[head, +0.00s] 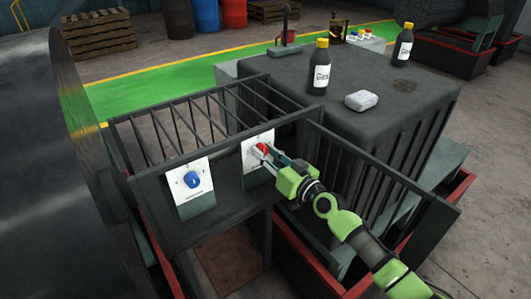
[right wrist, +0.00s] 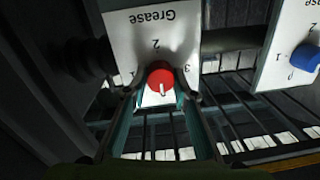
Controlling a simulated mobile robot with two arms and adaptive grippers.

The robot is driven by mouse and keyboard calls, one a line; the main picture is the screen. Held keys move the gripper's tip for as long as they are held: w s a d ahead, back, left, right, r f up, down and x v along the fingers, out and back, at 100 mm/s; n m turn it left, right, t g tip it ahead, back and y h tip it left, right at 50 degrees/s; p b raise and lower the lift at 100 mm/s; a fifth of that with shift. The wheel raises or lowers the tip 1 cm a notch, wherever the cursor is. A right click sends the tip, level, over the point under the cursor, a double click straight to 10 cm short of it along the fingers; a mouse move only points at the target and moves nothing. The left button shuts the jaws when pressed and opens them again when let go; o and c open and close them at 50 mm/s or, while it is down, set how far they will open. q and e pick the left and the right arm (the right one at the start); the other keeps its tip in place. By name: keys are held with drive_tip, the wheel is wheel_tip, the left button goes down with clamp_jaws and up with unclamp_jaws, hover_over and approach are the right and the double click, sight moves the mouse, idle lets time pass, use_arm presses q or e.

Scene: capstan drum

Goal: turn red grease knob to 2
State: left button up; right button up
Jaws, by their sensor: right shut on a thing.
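The red grease knob (head: 261,150) sits on a white panel (head: 250,163) fixed at the railing. My right gripper (head: 270,155) is shut on this knob, coming from the right in the head view. In the right wrist view the red knob (right wrist: 160,76) lies between the two fingertips. Its white mark shows at the lower side of the knob, facing away from the 2, which stands above the knob. The "Grease" label (right wrist: 152,17) reads upside down there. A 3 is partly visible right of the knob. My left gripper is not in view.
A blue knob (head: 192,179) on a second white panel (head: 193,202) is to the left. A dark railing (head: 200,118) runs behind both. A dark housing (head: 425,95) carries bottles (head: 319,84) and a pale block (head: 361,100). A large dark drum (head: 40,190) fills the left side.

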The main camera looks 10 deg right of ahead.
drive_tip(key=shift+m, duration=0.4)
drive_tip(key=m+b, duration=0.1)
drive_tip(key=m, duration=0.1)
drive_tip(key=shift+f+m, duration=0.1)
drive_tip(key=shift+m, duration=0.3)
drive_tip(key=m+b, duration=0.1)
drive_tip(key=m, duration=0.3)
drive_tip(key=shift+m, duration=0.4)
drive_tip(key=m, duration=0.4)
drive_tip(key=shift+m+t, duration=0.3)
drive_tip(key=m, duration=0.4)
drive_tip(key=shift+m+h+p, duration=0.3)
drive_tip(key=shift+m, duration=0.1)
drive_tip(key=shift+s+a+f+m+h+p, duration=0.15)
drive_tip(key=shift+m+p, duration=2.2)
drive_tip(key=shift+m, duration=2.4)
drive_tip(key=shift+w+a+f+m+h+p, duration=0.1)
drive_tip(key=shift+m+h+p, duration=0.15)
drive_tip(key=shift+m+p, duration=3.3)
drive_tip(key=m+b, duration=0.2)
drive_tip(key=shift+s+m, duration=0.1)
drive_tip(key=shift+m, duration=0.3)
